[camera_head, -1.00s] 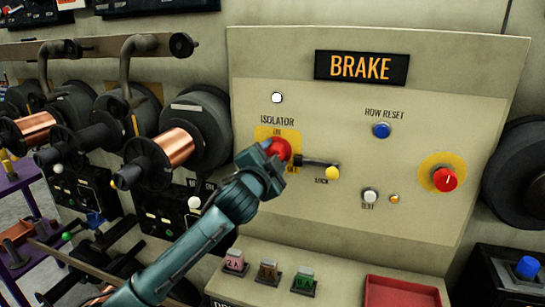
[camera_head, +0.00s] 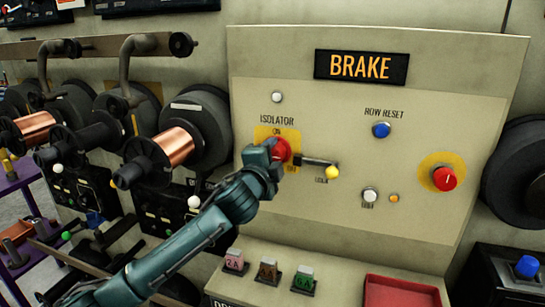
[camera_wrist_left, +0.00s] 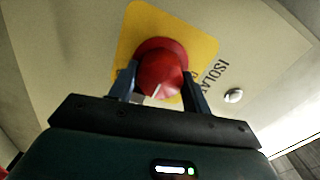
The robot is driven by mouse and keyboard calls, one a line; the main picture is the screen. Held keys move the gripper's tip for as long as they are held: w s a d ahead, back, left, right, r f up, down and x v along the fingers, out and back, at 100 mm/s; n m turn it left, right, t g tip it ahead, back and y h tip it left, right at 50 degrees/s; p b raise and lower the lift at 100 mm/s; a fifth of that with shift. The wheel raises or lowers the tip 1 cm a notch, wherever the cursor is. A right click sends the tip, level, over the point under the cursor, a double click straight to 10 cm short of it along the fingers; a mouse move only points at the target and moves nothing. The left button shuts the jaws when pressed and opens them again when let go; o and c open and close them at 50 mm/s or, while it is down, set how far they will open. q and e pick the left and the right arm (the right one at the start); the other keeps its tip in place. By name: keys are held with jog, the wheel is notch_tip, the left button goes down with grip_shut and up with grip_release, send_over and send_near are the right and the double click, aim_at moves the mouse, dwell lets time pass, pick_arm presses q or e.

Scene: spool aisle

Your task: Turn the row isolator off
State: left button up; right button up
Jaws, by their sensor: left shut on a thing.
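The isolator is a red rotary knob (camera_head: 281,149) on a yellow plate (camera_head: 287,131), under the word ISOLATOR on the cream panel. My left gripper (camera_head: 271,157) is shut on this knob and hides its left and lower part in the head view. In the left wrist view the red knob (camera_wrist_left: 160,66) sits between the two fingers, and a white mark shows on its near face. A small round lamp (camera_head: 277,97) above the isolator looks pale grey and unlit. My right gripper is not in view.
A yellow-tipped lever (camera_head: 332,172) sticks out just right of the knob. The blue row reset button (camera_head: 381,130), a white button (camera_head: 370,195) and a red knob (camera_head: 444,179) are further right. Copper spools (camera_head: 173,146) stand left, near my arm. A red tray (camera_head: 402,293) lies below.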

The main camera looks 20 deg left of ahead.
pick_arm(q)
jog(key=o, duration=1)
jog(key=s+b, duration=0.1)
jog(key=s, duration=0.7)
jog(key=s+b, duration=0.1)
jog(key=s, duration=0.4)
jog(key=shift+s+a+b, duration=0.1)
jog(key=shift+a+b, duration=0.15)
jog(key=shift+b, duration=0.05)
jog(key=shift+f, duration=0.1)
